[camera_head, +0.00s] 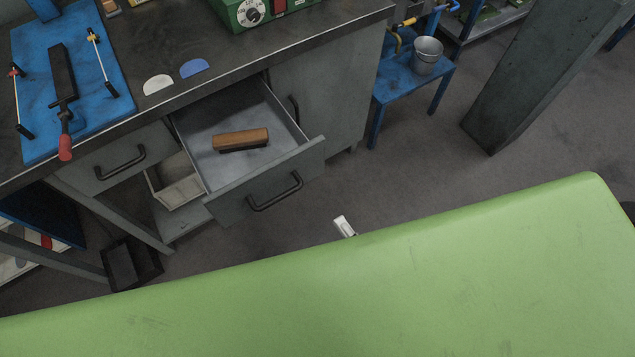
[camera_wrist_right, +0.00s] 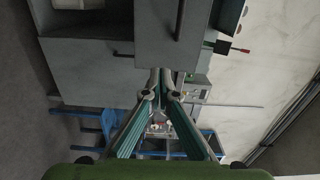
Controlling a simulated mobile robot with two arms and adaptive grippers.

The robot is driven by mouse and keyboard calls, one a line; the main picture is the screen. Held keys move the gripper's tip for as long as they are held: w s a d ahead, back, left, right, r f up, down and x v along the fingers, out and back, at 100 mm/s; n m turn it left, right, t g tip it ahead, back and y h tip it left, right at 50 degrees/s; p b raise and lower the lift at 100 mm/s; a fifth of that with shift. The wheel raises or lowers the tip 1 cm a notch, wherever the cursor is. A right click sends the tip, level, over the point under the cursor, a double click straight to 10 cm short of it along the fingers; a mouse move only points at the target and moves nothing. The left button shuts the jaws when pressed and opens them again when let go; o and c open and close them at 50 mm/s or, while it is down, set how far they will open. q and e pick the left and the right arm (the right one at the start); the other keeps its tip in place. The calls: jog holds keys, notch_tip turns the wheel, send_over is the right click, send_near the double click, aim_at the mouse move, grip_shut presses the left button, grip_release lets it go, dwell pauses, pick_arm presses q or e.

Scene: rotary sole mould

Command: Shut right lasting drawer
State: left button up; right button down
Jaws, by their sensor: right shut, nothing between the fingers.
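The right lasting drawer stands pulled out from under the dark workbench; its grey front (camera_head: 230,206) has a dark bar handle (camera_head: 275,193). A brown wooden brush (camera_head: 241,137) lies inside it. In the wrist view a grey panel (camera_wrist_right: 153,30) with a dark bar handle (camera_wrist_right: 180,20) lies just beyond the fingers, probably the drawer front. My right gripper (camera_wrist_right: 160,74) is shut and empty, its tips close to the panel's edge; contact cannot be told. In the head view only a small pale part (camera_head: 344,226) of it shows, right of and below the drawer front. My left gripper is out of view.
A shut drawer (camera_head: 107,168) is to the left, with a beige bin (camera_head: 175,184) below. A cabinet door (camera_head: 325,90) is to the right. A blue stool (camera_head: 405,80) carries a metal bucket (camera_head: 427,56). A grey pillar (camera_head: 530,75) stands farther right. Floor before the cabinet is clear.

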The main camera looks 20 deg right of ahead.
aim_at(305, 172)
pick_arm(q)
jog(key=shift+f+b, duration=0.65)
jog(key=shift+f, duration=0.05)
pick_arm(e)
jog(key=x, duration=1.4)
jog(key=shift+w+r, duration=0.1)
